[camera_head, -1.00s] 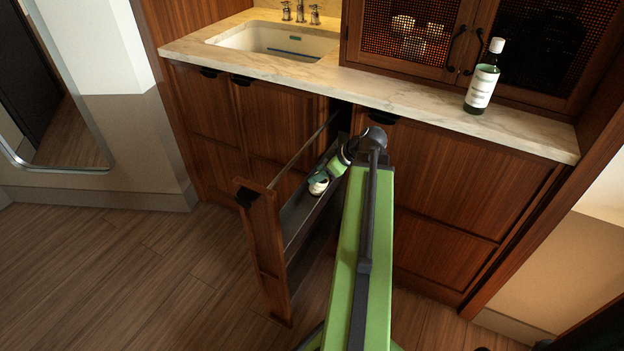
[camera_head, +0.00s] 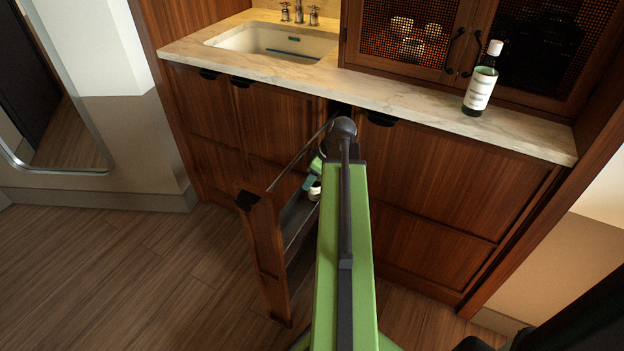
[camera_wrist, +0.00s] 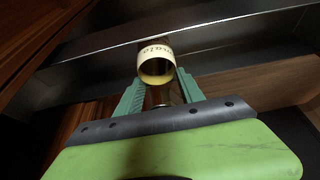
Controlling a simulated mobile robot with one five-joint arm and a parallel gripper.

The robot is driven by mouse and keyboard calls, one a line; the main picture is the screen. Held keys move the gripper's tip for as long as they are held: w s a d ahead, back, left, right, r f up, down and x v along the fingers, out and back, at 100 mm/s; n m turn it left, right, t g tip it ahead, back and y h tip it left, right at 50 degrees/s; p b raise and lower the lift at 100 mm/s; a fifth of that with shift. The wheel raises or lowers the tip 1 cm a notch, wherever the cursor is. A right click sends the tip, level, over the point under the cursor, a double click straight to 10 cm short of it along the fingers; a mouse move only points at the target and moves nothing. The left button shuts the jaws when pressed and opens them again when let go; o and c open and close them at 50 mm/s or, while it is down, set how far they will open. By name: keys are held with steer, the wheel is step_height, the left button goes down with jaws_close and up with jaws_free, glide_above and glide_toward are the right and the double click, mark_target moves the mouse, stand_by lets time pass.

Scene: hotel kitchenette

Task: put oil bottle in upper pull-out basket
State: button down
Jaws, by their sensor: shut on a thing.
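My gripper (camera_head: 311,181) is shut on the oil bottle (camera_head: 314,192), low over the open pull-out unit. The wrist view shows the bottle (camera_wrist: 156,62) with a pale printed label and yellowish contents between the teal fingers of my gripper (camera_wrist: 158,84). Its far end is hidden there. The upper pull-out basket (camera_head: 291,218) is a long, narrow dark tray with a thin side rail, behind a wooden front (camera_head: 264,255). The bottle is at the basket's inner part. My arm hides part of both, and I cannot tell whether the bottle touches the basket floor.
A dark bottle with a white label and cap (camera_head: 481,82) stands on the marble counter (camera_head: 420,98) at right. A sink (camera_head: 272,40) is at left. Closed cabinet doors (camera_head: 435,180) flank the pull-out. The wooden floor (camera_head: 130,270) at left is clear.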

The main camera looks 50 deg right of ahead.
steer(key=c, duration=0.7)
jaws_free()
steer(key=p+v, duration=1.1)
steer(key=v, duration=0.1)
